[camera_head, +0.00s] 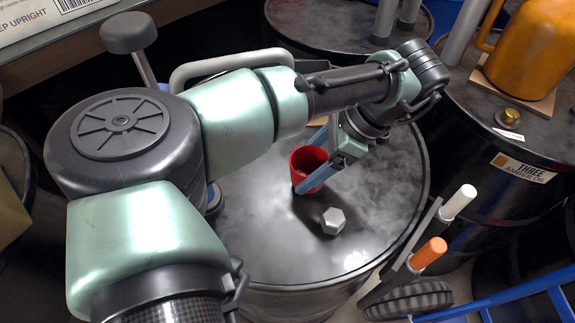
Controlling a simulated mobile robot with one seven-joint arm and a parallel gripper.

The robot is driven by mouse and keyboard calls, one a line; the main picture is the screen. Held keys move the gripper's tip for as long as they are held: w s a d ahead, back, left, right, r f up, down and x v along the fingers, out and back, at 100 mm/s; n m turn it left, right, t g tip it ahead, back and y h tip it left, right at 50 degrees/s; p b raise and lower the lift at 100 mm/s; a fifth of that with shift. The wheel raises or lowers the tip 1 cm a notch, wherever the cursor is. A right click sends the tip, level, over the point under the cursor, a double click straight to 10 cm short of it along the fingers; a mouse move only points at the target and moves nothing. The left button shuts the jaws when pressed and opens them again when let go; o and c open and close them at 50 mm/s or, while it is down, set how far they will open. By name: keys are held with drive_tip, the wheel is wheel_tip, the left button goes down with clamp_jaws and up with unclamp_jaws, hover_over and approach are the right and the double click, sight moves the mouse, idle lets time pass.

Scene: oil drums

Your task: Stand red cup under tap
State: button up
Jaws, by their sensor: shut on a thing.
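A red cup (306,161) is upright over the dark round drum top (385,190) in the middle of the view. My gripper (313,165) reaches in from the right and is shut on the red cup, with a blue finger across its near side. The far finger is partly hidden by my arm. I cannot tell whether the cup's base touches the drum top. I cannot make out a tap for certain.
A silver hex nut (333,220) lies in front of the cup. At the right, an orange jug (528,50) stands on a board on another drum (540,135), near a small brass knob (509,117). White and orange handles (430,252) rise at the lower right.

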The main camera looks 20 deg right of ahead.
sight(293, 165)
drive_tip(key=a, duration=0.1)
drive_tip(key=w+a, duration=0.1)
drive_tip(key=a, duration=0.1)
drive_tip(key=shift+w+a+f, duration=0.2)
drive_tip(key=shift+w+f, duration=0.05)
drive_tip(key=shift+w, duration=0.1)
drive_tip(key=shift+d+f, duration=0.1)
drive_tip(key=shift+f, duration=0.45)
drive_tip(key=shift+f, duration=0.15)
drive_tip(key=o, duration=1.2)
drive_tip(key=shift+d+r, duration=0.1)
drive_tip(key=shift+r, duration=0.25)
drive_tip(key=s+d, duration=0.2)
drive_tip(key=d, duration=0.1)
drive_tip(key=s+d, duration=0.2)
drive_tip(key=d, duration=0.2)
drive_tip(key=s+d, duration=0.2)
drive_tip(key=d, duration=0.2)
drive_tip(key=shift+r, duration=0.35)
